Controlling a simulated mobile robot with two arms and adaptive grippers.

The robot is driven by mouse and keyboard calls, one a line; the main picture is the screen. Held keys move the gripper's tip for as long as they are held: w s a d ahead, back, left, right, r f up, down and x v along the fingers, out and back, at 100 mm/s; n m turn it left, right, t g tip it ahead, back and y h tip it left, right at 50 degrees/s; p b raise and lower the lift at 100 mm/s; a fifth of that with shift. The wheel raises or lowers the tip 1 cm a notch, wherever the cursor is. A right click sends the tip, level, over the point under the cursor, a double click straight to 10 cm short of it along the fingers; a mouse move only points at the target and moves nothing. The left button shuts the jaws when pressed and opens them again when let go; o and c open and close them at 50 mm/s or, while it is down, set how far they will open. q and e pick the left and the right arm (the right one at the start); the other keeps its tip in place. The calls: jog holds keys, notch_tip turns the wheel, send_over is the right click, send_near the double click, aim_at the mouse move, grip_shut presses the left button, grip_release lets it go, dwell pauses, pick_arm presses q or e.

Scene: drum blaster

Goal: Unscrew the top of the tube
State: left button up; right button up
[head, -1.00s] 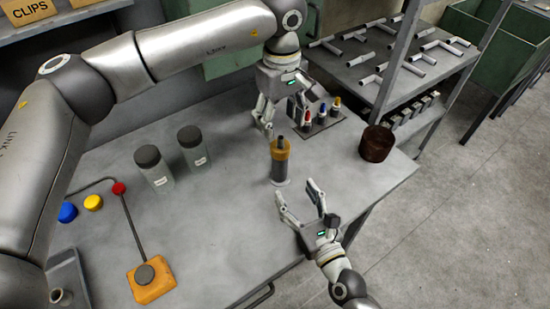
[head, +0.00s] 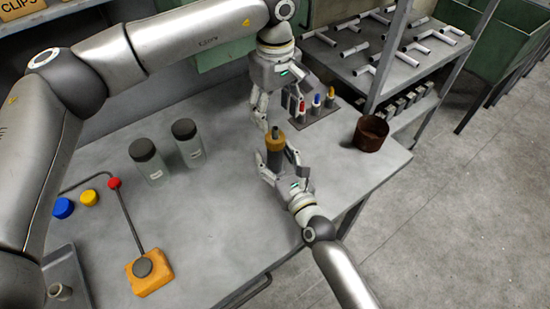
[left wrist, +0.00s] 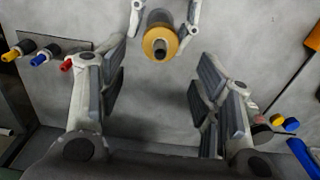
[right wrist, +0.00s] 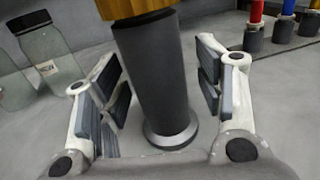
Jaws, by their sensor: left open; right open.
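The tube (head: 274,150) stands upright on the table, with a dark grey body and an orange-brown top that has a dark nub. The right wrist view shows its grey body (right wrist: 155,80) between my right gripper's open fingers, with the orange top (right wrist: 135,7) cut off at the frame edge. My right gripper (head: 276,167) is open around the body, from the near side. My left gripper (head: 276,113) is open above and behind the tube. In the left wrist view the orange top (left wrist: 160,42) lies beyond the left fingers, not between them.
Two glass jars with dark lids (head: 150,162) (head: 187,142) stand left of the tube. A rack with red, blue and yellow tipped pieces (head: 316,108) is behind it. A brown cup (head: 370,133) stands at right. An orange block (head: 149,272) is at front left.

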aim_at(275, 128)
grip_shut()
pick_arm(q)
jog(key=m, duration=1.3)
jog(key=shift+f, duration=4)
